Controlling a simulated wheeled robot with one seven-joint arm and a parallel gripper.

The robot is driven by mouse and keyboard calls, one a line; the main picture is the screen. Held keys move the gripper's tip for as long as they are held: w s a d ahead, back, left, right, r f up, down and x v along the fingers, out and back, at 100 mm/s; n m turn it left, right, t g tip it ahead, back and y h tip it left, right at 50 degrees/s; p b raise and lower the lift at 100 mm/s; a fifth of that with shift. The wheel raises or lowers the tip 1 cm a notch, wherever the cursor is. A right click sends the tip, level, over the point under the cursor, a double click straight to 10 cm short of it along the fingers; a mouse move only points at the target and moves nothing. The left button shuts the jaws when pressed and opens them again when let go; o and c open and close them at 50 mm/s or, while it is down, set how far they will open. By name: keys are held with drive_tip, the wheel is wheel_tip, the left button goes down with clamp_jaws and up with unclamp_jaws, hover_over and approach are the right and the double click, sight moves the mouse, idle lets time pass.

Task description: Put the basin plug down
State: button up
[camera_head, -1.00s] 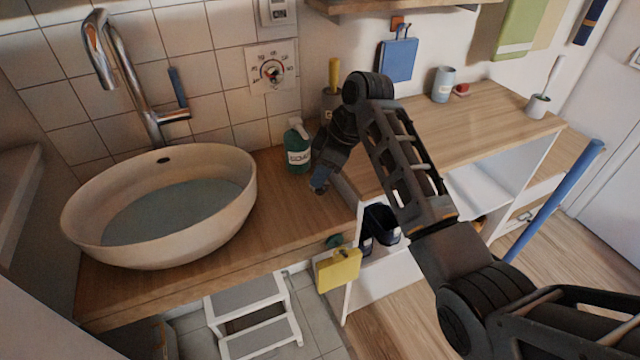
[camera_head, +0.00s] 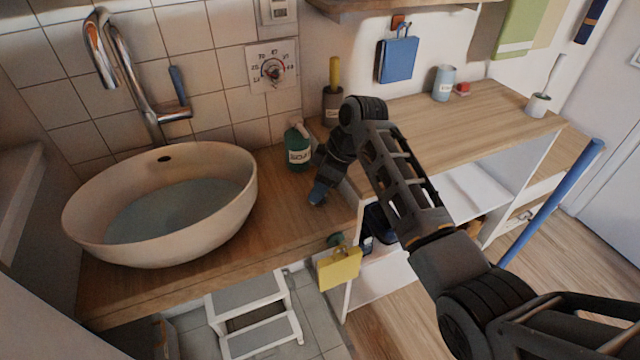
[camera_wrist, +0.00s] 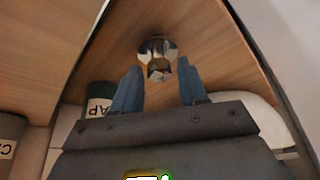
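The basin plug (camera_wrist: 158,48) is a small round chrome piece with a short stem. In the wrist view it appears on the wooden counter (camera_wrist: 105,55), just beyond and between my fingertips. My gripper (camera_wrist: 159,68) has two blue fingers set apart, with a visible gap on both sides of the plug's stem. In the head view my gripper (camera_head: 318,197) points down close to the counter (camera_head: 290,220), right of the basin (camera_head: 90,240) and in front of the soap bottle. I cannot make out the plug in the head view.
The green soap bottle (camera_head: 298,150) stands just behind my gripper, with a grey cup holding a yellow-handled item (camera_head: 333,105) behind it. A raised wooden worktop (camera_head: 480,115) lies to the right.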

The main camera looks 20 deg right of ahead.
drive_tip(key=shift+o, duration=0.7)
drive_tip(key=shift+r, duration=0.1)
drive_tip(key=shift+r, duration=0.2)
drive_tip(key=v, duration=1.1)
drive_tip(key=shift+s+r, duration=0.2)
drive_tip(key=shift+r, duration=0.15)
drive_tip(key=shift+s+d, duration=0.1)
